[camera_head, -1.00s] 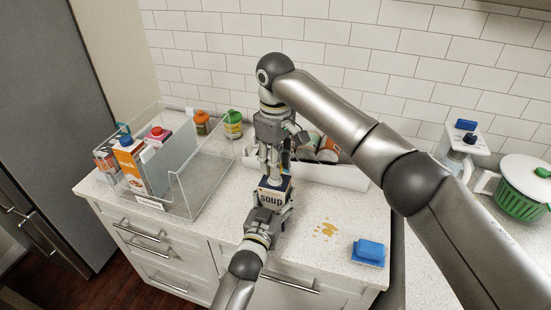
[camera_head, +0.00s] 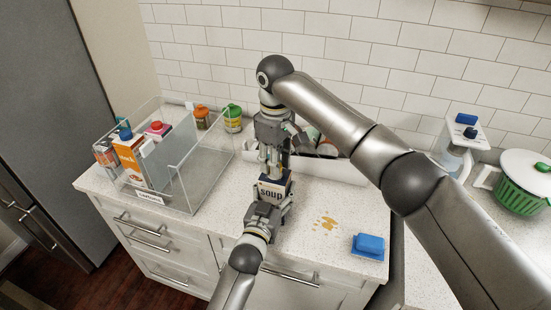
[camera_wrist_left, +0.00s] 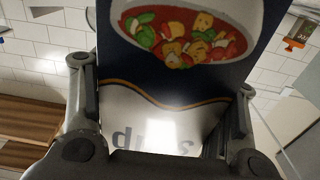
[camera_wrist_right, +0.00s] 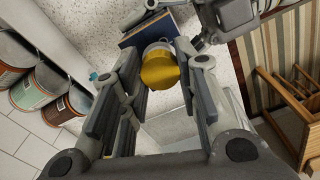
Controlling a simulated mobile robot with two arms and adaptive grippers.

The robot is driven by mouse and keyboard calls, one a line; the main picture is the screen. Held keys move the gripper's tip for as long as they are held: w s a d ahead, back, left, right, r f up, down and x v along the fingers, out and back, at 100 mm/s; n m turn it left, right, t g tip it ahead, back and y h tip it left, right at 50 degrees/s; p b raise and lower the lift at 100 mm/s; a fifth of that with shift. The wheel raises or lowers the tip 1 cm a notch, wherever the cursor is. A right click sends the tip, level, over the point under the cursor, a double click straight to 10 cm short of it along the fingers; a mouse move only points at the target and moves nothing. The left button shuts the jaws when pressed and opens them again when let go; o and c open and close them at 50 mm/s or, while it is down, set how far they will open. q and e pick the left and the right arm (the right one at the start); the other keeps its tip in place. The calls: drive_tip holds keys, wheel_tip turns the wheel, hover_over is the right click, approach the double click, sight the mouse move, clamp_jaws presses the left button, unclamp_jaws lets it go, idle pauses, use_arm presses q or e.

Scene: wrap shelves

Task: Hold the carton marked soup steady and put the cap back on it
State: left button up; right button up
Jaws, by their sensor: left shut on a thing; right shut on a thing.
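The soup carton (camera_head: 271,191) is a dark blue and cream box marked SOUP, standing on the counter. My left gripper (camera_head: 263,214) is shut on it from the front. In the left wrist view the carton's front (camera_wrist_left: 180,75), with a soup bowl picture, fills the space between the fingers. My right gripper (camera_head: 270,160) points down over the carton's top. In the right wrist view it is shut on a yellow round cap (camera_wrist_right: 160,70), close by the carton's dark blue top (camera_wrist_right: 150,30). Whether cap and carton touch is not clear.
A clear bin (camera_head: 190,200) with several cartons stands at the left. Two jars (camera_head: 232,118) and a white bin (camera_head: 335,171) are behind. A spill (camera_head: 326,223) and a blue sponge (camera_head: 369,244) lie right of the carton. A white and green pot (camera_head: 522,187) is far right.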

drive_tip(key=shift+f, duration=0.55)
idle(0.4)
